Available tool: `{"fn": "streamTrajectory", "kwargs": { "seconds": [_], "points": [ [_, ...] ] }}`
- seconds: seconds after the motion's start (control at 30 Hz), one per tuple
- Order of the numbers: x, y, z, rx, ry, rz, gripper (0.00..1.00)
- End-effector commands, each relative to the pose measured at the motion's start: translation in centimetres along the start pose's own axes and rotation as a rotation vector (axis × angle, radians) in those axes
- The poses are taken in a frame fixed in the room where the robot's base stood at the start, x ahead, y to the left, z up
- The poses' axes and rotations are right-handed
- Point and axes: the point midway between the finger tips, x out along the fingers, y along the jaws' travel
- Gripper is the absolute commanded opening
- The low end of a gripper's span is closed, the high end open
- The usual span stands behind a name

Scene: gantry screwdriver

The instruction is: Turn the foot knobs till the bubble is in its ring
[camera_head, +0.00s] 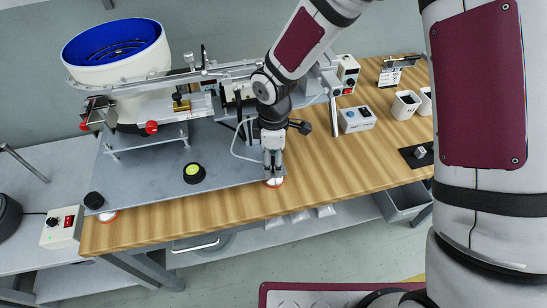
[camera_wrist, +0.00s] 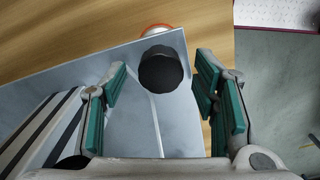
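The round bubble level (camera_head: 194,173), a black housing with a yellow-green face, sits on the grey base plate (camera_head: 235,190). Its bubble is too small to make out. A black foot knob (camera_head: 94,200) stands at the plate's front left corner. Another black foot knob (camera_wrist: 160,72) is at the plate corner in the wrist view, above a white foot pad with an orange rim (camera_wrist: 157,29). My gripper (camera_head: 273,170) points down over the front right corner. In the wrist view my gripper (camera_wrist: 161,92) is open, with green-padded fingers apart on either side of that knob; contact is not visible.
A blue-lined bowl feeder (camera_head: 115,45) and rail assembly stand on the plate behind the level. A control box with a red switch (camera_head: 62,228) is at the left. Small white boxes (camera_head: 357,119) stand farther right.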

Motion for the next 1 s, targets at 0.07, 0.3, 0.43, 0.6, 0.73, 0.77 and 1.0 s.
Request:
{"fn": "streamTrajectory", "kwargs": {
  "seconds": [0.07,0.3,0.43,0.6,0.73,0.77,1.0],
  "points": [
    [0.0,0.0,0.0,0.0,0.0,0.0,0.54],
    [-0.6,0.0,0.0,0.001,0.0,0.001,0.54],
    [-2.5,0.1,0.0,0.002,0.001,0.004,0.54],
    [-6.0,0.1,0.1,0.002,0.0,0.004,0.54],
    [-8.5,0.1,0.0,0.002,0.0,0.004,0.54],
    [-9.0,0.1,0.0,0.003,0.001,0.004,0.54],
    [-11.6,0.1,0.0,0.001,0.0,0.001,0.54]
  ]
}}
